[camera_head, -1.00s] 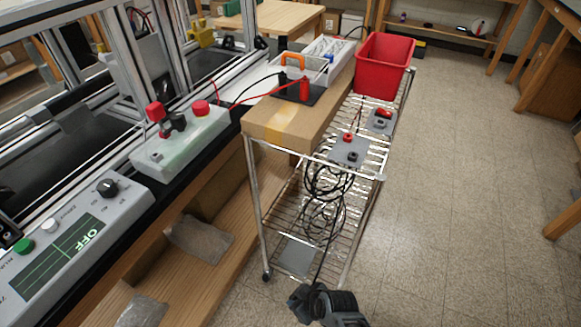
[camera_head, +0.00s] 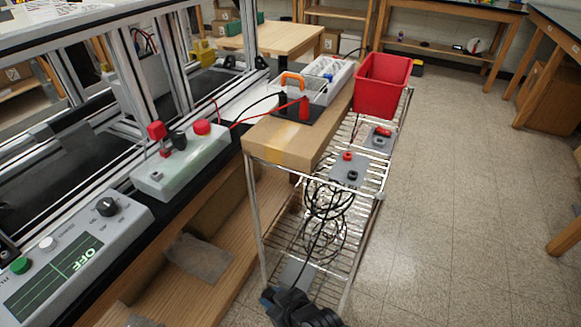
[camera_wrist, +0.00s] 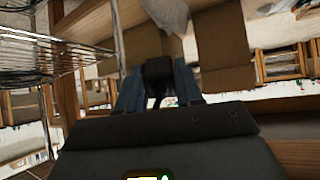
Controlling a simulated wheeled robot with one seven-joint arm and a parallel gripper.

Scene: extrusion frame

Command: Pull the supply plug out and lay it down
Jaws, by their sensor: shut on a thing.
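My gripper (camera_head: 290,303) is low at the front of the wire cart in the head view, partly cut off by the bottom edge. In the wrist view its two bluish fingers (camera_wrist: 158,88) are shut on a small black piece (camera_wrist: 157,69), which looks like the black plug. A thin black cable runs from the coil (camera_head: 326,205) on the cart down towards my gripper. The grey bench box (camera_head: 90,235) shows OFF on its green display. A pale box (camera_head: 180,165) behind it carries a red plug (camera_head: 157,131), a black knob and a red button.
The wire cart (camera_head: 258,205) holds a cardboard box (camera_head: 280,143), a red bin (camera_head: 382,84) and a grey plate (camera_head: 348,168) with red and black sockets. A black pad with red and black posts lies on the cardboard. The floor (camera_head: 455,210) to the right is clear.

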